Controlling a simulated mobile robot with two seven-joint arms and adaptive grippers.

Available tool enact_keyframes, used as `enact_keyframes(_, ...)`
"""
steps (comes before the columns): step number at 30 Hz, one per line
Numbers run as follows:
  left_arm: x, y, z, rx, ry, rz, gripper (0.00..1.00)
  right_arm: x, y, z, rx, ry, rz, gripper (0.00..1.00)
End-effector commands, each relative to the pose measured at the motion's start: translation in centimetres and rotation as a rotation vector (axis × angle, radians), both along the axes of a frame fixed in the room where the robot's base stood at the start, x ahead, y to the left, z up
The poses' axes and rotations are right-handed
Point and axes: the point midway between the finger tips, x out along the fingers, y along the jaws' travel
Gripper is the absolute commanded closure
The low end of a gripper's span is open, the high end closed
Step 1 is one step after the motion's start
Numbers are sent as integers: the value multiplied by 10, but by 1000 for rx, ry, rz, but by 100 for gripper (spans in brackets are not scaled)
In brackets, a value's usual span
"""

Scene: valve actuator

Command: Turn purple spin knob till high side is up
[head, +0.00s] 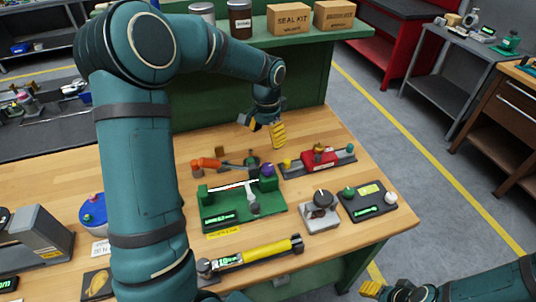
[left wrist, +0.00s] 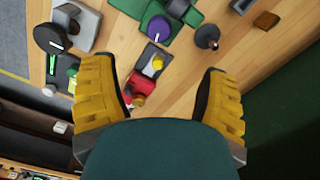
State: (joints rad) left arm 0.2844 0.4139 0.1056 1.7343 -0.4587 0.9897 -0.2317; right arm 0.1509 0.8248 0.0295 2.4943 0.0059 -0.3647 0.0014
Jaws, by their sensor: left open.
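The purple spin knob (head: 268,170) sits at the right end of a green fixture (head: 228,212) on the wooden workbench. In the left wrist view the purple knob (left wrist: 159,29) is near the top centre, beyond my fingertips, with a light line on its face. Which side of it is high cannot be told. My left gripper (head: 262,128) is open and empty above the back of the bench, behind the knob and apart from it. Its two yellow fingers frame the left wrist view (left wrist: 160,85). My right gripper (head: 374,288) shows only partly at the bottom right, away from the knob; its opening is unclear.
A red-bodied device (head: 318,158) with a yellow knob stands right of the purple knob. A grey block with a dark round knob (head: 320,204) and a dark panel (head: 368,203) are in front. A yellow cylinder (head: 266,252) lies nearer. An orange-handled part (head: 207,163) is at left.

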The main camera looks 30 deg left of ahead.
Motion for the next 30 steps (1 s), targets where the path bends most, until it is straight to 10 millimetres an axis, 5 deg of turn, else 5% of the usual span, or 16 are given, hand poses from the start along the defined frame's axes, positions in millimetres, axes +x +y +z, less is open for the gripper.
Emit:
enact_keyframes(8,-8,-6,-4,8,-9,-172,25,0,0,2,0,1,0,53)
enact_keyframes(30,-7,-7,-126,6,-9,-165,25,0,0,-3,-1,0,0,53)
